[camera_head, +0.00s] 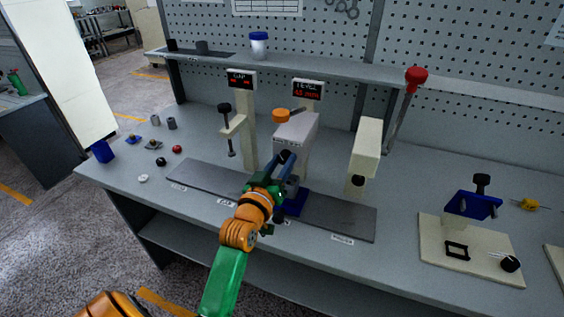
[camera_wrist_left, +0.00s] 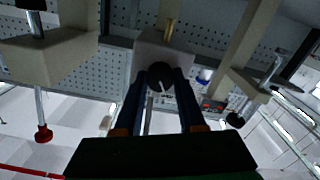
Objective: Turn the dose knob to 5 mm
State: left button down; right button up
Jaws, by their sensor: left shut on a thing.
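The dose knob is a round black knob with a white pointer line, and it shows in the left wrist view (camera_wrist_left: 160,74). It sits on the front of the pale grey dosing head (camera_head: 297,130), on the middle station. My left gripper (camera_head: 287,157) reaches up to this front face. In the left wrist view its two dark blue fingers (camera_wrist_left: 161,82) stand on either side of the knob and are shut on it. In the head view the fingers largely cover the knob. A small display (camera_head: 307,89) above shows red figures too small to read surely. My right gripper is not in view.
A post with a clamp (camera_head: 233,125) stands left of the dosing head, and a cream block (camera_head: 366,148) stands right. A red-knobbed lever (camera_head: 415,77) rises at the back. A blue tray (camera_head: 291,203) lies below my gripper. A cream base plate (camera_head: 468,249) lies at right.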

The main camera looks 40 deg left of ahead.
pick_arm(q)
jog(key=c, duration=0.5)
grip_release()
jog(key=b+v, duration=0.1)
jog(key=v, duration=0.6)
